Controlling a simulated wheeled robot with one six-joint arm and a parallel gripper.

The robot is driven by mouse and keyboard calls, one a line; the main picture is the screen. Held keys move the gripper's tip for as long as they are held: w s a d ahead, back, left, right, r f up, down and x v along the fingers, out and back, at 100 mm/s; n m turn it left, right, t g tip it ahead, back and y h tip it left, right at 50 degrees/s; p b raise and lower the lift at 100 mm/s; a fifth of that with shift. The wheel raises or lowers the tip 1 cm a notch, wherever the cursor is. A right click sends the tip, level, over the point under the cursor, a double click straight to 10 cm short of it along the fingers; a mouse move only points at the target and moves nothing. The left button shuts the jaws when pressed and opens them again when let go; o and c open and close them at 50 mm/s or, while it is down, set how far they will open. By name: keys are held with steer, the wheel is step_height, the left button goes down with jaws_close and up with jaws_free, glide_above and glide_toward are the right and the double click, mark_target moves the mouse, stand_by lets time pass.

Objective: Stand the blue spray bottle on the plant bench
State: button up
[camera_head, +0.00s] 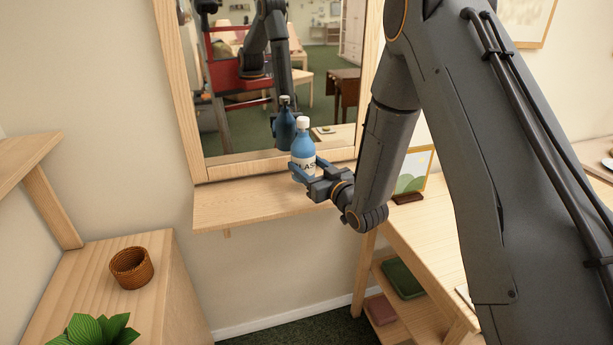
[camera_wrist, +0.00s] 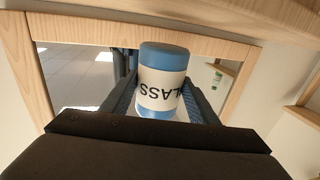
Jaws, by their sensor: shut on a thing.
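The blue spray bottle (camera_head: 302,143) has a white cap and a white label with dark letters. My gripper (camera_head: 307,177) is shut on its lower body and holds it upright in front of the mirror, at the wall shelf (camera_head: 258,208). I cannot tell whether its base touches the shelf. In the wrist view the bottle (camera_wrist: 162,82) sits between the two fingers, its label upside down. A wooden surface at left with a leafy green plant (camera_head: 92,331) at its front may be the plant bench (camera_head: 70,290).
A wicker basket (camera_head: 131,267) stands on the left wooden surface, with bare wood around it. The framed mirror (camera_head: 190,100) reflects the arm and bottle. At right, a wooden desk (camera_head: 425,232) holds a framed picture (camera_head: 413,172). A shelf edge (camera_head: 30,152) juts in at far left.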

steer(key=shift+f+p, duration=0.5)
steer(key=shift+f, duration=1.3)
steer(key=shift+f, duration=0.15)
steer(key=o, duration=1.8)
steer(key=shift+f, duration=0.1)
steer(key=shift+c, duration=0.2)
steer(key=shift+s+r, duration=0.1)
steer(key=shift+r, duration=0.1)
steer(key=b+v, duration=0.4)
steer(key=v, duration=0.8)
